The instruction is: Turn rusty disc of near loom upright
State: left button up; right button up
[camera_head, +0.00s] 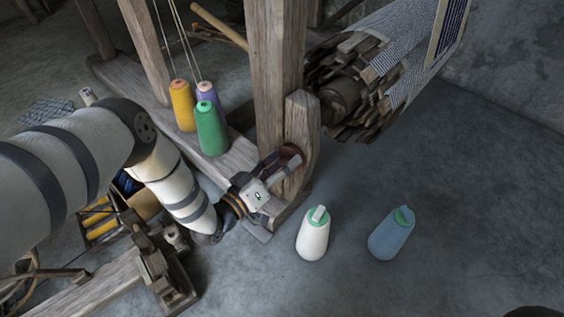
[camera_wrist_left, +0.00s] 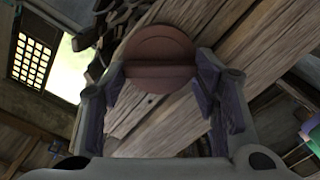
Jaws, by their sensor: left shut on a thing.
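The rusty disc (camera_wrist_left: 158,48) is a round reddish-brown plate against the loom's wooden post in the left wrist view. A raised bar crosses it, lying roughly level in that picture. My left gripper (camera_wrist_left: 161,74) has one finger at each end of this bar and is shut on it. In the head view my left gripper (camera_head: 278,167) reaches the lower part of the near loom's post (camera_head: 301,125), and the disc (camera_head: 291,155) is mostly hidden behind the fingers. My right gripper is not in view.
Yellow, purple and green thread cones (camera_head: 211,128) stand on the loom's base beam, close to my left arm. A roll of patterned cloth (camera_head: 385,50) is at upper right.

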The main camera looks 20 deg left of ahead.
pick_arm(q)
jog(key=n, duration=0.5)
jog(key=shift+w+r+b, duration=0.1)
jog(key=shift+w+b, duration=0.2)
jog(key=shift+b, duration=0.1)
jog(key=n+b, duration=0.1)
jog(key=n, duration=0.4)
jog(key=shift+d+n, duration=0.1)
jog(key=shift+n, duration=0.2)
jog(key=o, duration=1.2)
jog(key=shift+w+d+f, duration=0.1)
jog(key=shift+f, duration=0.1)
jog(key=shift+c, duration=0.2)
